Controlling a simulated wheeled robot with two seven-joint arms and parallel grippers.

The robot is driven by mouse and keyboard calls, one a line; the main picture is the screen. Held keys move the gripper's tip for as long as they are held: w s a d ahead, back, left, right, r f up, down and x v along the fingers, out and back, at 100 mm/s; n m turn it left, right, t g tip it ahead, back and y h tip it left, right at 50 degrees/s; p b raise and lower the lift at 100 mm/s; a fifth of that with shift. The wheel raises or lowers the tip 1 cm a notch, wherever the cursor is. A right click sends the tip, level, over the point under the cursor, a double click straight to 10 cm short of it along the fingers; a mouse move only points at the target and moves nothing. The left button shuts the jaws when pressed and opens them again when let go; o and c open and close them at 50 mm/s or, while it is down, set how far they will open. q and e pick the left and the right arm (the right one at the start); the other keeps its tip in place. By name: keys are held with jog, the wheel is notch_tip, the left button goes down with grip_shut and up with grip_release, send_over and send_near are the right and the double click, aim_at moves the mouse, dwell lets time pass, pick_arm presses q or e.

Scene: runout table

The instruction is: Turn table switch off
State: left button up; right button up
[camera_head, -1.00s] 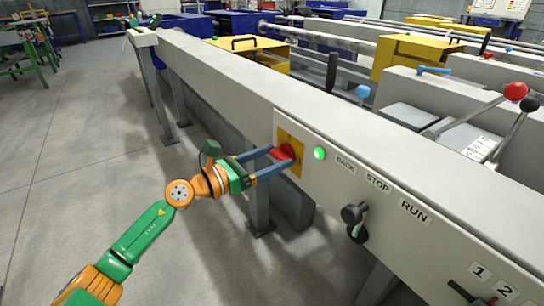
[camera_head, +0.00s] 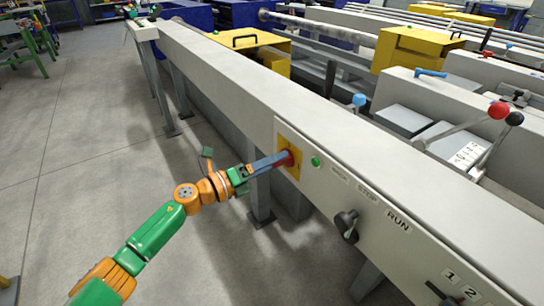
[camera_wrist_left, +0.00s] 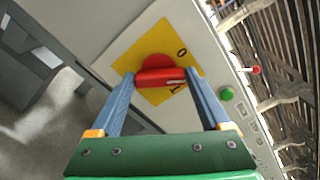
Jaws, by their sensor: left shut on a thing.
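The red rotary switch (camera_head: 291,158) sits on a yellow plate (camera_wrist_left: 150,42) on the front panel of the long table. It also shows in the left wrist view (camera_wrist_left: 154,63), with its red handle bar lying between the plate's 0 and 1 marks. My left gripper (camera_head: 285,160) is shut on the switch handle, with one blue finger at each end of it in the left wrist view (camera_wrist_left: 161,77). In the head view the fingers overlap in line. The green lamp (camera_head: 315,161) beside the plate looks dim. My right gripper is out of view.
A black knob (camera_head: 346,223) sticks out of the panel below the BACK, STOP and RUN labels. Red-ball and black-ball levers (camera_head: 498,111) stand at the right. The grey floor (camera_head: 90,150) left of the table is clear.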

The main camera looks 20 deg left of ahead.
pick_arm(q)
jog(key=n+p, duration=0.3)
jog(key=n, duration=0.4)
jog(key=shift+f, duration=0.1)
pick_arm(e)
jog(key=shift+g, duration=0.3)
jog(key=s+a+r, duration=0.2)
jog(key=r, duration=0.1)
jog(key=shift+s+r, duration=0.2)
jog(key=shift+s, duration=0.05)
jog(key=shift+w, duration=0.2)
pick_arm(q)
jog(key=o, duration=1.2)
jog(key=v, duration=0.7)
jog(key=shift+a+p, duration=0.1)
jog(key=shift+p, duration=0.25)
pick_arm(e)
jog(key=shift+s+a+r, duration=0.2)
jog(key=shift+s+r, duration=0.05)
